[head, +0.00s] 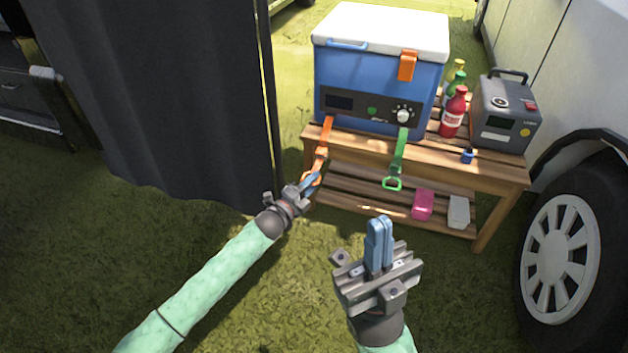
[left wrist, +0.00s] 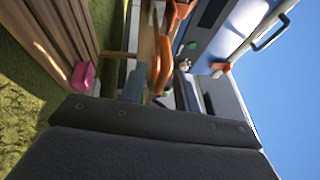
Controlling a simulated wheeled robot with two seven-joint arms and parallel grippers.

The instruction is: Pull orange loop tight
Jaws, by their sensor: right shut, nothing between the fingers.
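The orange loop (head: 311,178) hangs at the end of an orange strap (head: 325,135) on the front left of the blue cooler box (head: 365,85). My left gripper (head: 313,181) is at this loop. In the left wrist view, the orange loop (left wrist: 160,68) shows between the two fingers of my left gripper (left wrist: 160,90), which stand apart. Whether a finger touches the loop is hard to tell. My right gripper (head: 379,232) is shut and empty, in front of the bench, below and right of the loop.
The cooler stands on a wooden slatted bench (head: 485,172). A green strap with a loop (head: 393,183) hangs to the right. Bottles (head: 453,112) and a grey power box (head: 506,115) stand at the right. A dark curtain (head: 160,100) is close on the left, and a vehicle wheel (head: 557,255) at the right.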

